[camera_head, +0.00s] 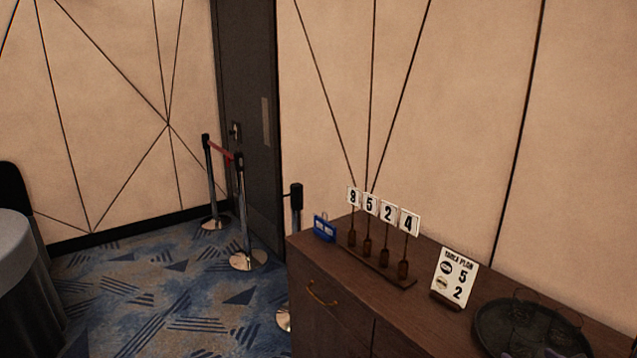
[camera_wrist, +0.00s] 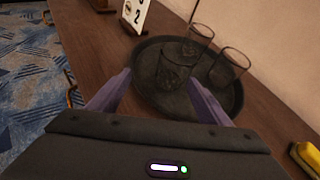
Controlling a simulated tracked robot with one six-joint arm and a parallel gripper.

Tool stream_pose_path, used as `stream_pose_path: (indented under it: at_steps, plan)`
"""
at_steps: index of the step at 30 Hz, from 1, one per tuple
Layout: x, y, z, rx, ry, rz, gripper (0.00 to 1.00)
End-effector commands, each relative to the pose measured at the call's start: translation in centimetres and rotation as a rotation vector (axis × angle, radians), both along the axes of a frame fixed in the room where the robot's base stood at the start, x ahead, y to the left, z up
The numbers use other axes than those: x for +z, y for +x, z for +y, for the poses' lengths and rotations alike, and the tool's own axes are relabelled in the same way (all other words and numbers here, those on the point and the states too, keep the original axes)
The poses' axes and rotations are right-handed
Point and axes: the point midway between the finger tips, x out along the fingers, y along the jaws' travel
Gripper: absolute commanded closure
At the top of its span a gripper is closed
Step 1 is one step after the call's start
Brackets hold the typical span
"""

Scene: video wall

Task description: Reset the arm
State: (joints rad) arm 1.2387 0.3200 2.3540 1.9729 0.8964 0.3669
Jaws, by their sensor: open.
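My gripper (camera_wrist: 160,95) shows in the wrist view as two purple fingers spread apart. It is open, with nothing held between the fingers. Beyond the fingertips, a round dark tray (camera_wrist: 148,50) lies on the wooden cabinet top (camera_wrist: 90,40) with glasses (camera_wrist: 178,65) on it. In the head view the arm and gripper are not visible, and the tray (camera_head: 490,335) is at the lower right.
The cabinet (camera_head: 330,265) also bears numbered cards on stands (camera_head: 385,212), a table plan sign (camera_head: 455,278) and a blue sign (camera_head: 324,228). A yellow object (camera_wrist: 306,155) is at the wrist view's right. Rope posts (camera_head: 241,210) stand by the dark door (camera_head: 250,120). A covered table (camera_head: 20,260) is left.

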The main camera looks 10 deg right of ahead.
Motion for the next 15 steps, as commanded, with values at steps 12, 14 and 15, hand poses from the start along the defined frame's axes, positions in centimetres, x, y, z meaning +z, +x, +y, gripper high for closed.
stream_pose_path:
  at_steps: [12,14,15]
  plan:
    - [-1.1,0.2,9.3,0.481,-0.218,0.191,0.28]
    - [-0.9,0.3,11.1,0.574,-0.269,0.219,0.28]
    - [-0.8,0.4,12.4,0.636,-0.302,0.237,0.28]
